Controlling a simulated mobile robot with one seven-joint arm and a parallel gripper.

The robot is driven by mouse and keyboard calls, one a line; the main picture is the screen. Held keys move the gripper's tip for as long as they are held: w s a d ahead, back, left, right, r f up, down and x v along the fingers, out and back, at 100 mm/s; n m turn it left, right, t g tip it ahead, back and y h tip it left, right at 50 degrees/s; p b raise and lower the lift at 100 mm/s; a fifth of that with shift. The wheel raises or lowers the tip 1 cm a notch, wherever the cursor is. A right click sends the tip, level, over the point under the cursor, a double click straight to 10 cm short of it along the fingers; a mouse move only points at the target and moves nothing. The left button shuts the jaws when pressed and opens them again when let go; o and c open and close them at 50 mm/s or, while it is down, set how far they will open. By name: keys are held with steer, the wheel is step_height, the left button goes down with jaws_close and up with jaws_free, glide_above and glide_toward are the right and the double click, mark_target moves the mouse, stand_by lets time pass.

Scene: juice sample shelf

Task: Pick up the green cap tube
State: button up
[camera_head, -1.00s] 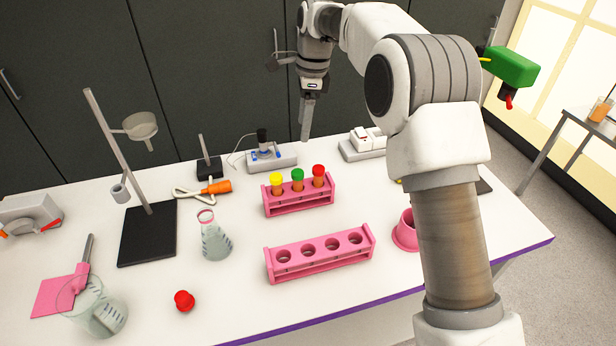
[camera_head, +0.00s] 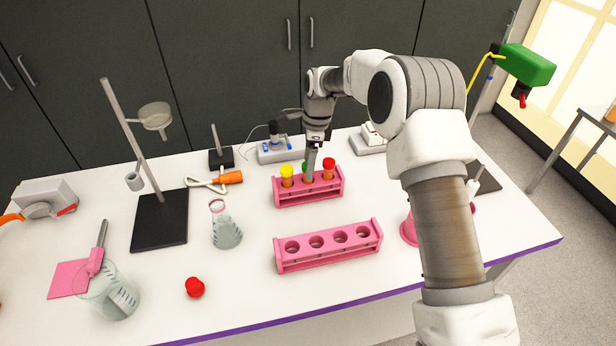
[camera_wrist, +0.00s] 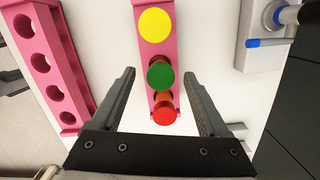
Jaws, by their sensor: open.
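The green cap tube (camera_wrist: 160,75) stands in the middle of a pink rack, between a yellow cap tube (camera_wrist: 155,25) and a red cap tube (camera_wrist: 165,115). In the head view my gripper (camera_head: 311,168) is over the rack and hides most of the green cap (camera_head: 304,166). In the wrist view my open gripper (camera_wrist: 160,85) has one finger on each side of the row, with the green and red caps between them and apart from both. The pink rack (camera_head: 310,197) is upright on the table.
An empty pink rack (camera_head: 328,256) stands in front. A flask (camera_head: 225,228) and a retort stand (camera_head: 160,222) are at left. A microscope-like device (camera_head: 278,150) is behind the tubes. A red stopper (camera_head: 195,287) lies near the front edge.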

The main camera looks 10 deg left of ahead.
steer(key=shift+a+f, duration=0.15)
steer(key=shift+f, duration=1.25)
jaws_close()
